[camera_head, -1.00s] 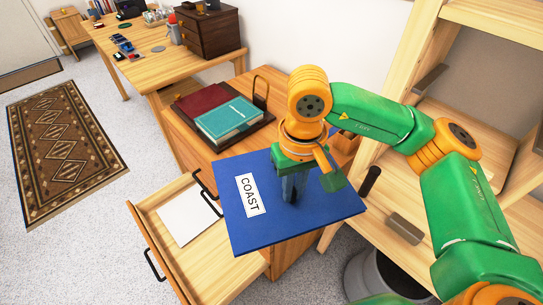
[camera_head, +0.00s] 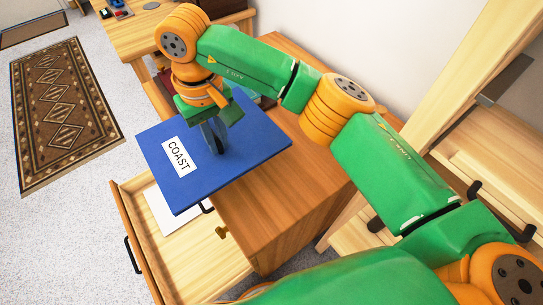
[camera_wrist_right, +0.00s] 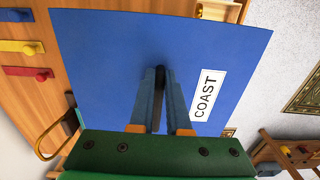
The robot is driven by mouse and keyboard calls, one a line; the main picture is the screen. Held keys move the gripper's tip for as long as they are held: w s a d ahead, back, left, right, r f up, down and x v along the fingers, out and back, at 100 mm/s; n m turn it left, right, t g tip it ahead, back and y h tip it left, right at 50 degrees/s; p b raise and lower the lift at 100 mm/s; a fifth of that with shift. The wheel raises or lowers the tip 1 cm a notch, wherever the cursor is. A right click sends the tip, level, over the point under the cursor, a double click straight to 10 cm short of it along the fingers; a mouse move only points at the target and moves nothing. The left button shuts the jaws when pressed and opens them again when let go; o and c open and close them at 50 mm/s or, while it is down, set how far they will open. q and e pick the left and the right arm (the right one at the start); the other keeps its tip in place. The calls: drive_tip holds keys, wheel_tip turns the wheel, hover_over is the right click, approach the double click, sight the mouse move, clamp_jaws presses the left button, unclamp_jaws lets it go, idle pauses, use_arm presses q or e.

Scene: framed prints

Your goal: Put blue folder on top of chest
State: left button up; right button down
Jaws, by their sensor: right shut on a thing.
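The blue folder (camera_head: 248,145), a flat board with a white COAST label, is held roughly level above the wooden cabinet's left front edge. My right gripper (camera_head: 217,150) is shut on it from above, near its middle. In the right wrist view the folder (camera_wrist_right: 105,60) fills much of the picture, with the right gripper's fingers (camera_wrist_right: 160,72) closed on a dark grip. A dark brown chest (camera_head: 232,14) on the far desk shows only in small part, behind my arm and cut by the top edge. My left gripper is not in view.
The wooden cabinet (camera_head: 275,225) has an open drawer (camera_head: 225,268) with white paper inside. Books on the cabinet top are mostly hidden behind my arm. Wooden shelving (camera_head: 470,90) stands at right. A patterned rug (camera_head: 65,115) lies on the floor at left.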

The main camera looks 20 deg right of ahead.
sight(262, 150)
drive_tip(key=d, duration=0.2)
drive_tip(key=s+d+f, duration=0.1)
drive_tip(key=d+f+p, duration=0.1)
drive_tip(key=d, duration=0.1)
drive_tip(key=shift+s+d, duration=0.35)
drive_tip(key=shift+s, duration=0.05)
drive_tip(key=shift+s+d+f+p, duration=0.15)
drive_tip(key=shift+d+f+p, duration=0.15)
drive_tip(key=shift+d+f, duration=0.9)
drive_tip(key=d+f, duration=0.3)
drive_tip(key=shift+d+f+p, duration=0.1)
drive_tip(key=shift+f+p, duration=0.2)
drive_tip(key=shift+f, duration=0.1)
wheel_tip(262, 150, down, 3)
drive_tip(key=shift+s+d+f+p, duration=0.1)
drive_tip(key=shift+f+p, duration=0.1)
drive_tip(key=shift+p, duration=0.35)
drive_tip(key=shift+f, duration=0.15)
drive_tip(key=c, duration=0.9)
unclamp_jaws()
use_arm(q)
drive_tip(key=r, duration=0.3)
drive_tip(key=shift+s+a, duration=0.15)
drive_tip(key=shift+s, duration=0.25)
